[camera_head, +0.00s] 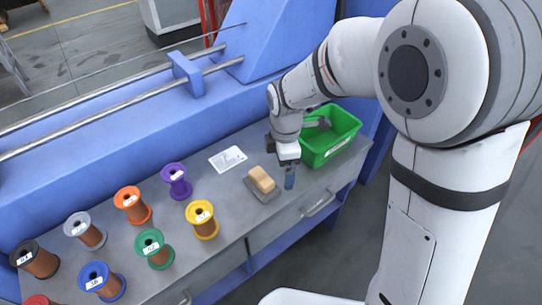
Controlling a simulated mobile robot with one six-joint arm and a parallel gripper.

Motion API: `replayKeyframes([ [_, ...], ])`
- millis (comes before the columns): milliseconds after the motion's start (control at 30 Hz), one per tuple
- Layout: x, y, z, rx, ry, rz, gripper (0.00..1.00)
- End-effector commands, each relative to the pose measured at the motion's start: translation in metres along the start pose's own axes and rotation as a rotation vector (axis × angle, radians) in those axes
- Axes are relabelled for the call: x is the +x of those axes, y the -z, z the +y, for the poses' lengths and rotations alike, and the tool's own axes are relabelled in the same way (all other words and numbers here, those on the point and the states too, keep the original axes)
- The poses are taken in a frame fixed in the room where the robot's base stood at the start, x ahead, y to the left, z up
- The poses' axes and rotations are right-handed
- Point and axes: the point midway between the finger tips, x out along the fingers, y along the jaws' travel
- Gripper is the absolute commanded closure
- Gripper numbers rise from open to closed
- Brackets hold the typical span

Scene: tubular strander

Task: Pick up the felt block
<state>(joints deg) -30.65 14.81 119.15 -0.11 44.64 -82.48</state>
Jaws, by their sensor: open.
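The felt block looks to be the tan block (262,179) lying on a small grey pad (270,197) on the workbench. My gripper (288,164) points down just right of the block and apart from it. Its fingers are small and partly dark in this view; it is open, and nothing is seen held in it.
A green bin (345,142) with a grey tool inside stands right of my gripper. A white card (228,159) lies behind the block. Several coloured wire spools, such as the yellow one (202,217), stand to the left. A blue machine frame with rails runs behind the grey bench (225,257).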

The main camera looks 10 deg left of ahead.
Motion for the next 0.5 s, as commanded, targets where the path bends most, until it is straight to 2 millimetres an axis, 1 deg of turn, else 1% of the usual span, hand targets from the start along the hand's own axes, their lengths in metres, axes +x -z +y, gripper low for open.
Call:
replayKeyframes([
  [33, 0.001, 0.016, 0.008, -0.116, 0.012, 0.000, 0.00],
  [100, 0.008, 0.033, 0.016, -0.254, 0.018, 0.001, 0.00],
  [200, 0.015, 0.048, 0.023, -0.386, 0.023, 0.003, 0.00],
  [300, 0.023, 0.056, 0.026, -0.451, 0.025, 0.004, 0.00],
  [500, 0.046, 0.056, 0.026, -0.465, 0.028, 0.004, 0.00],
])
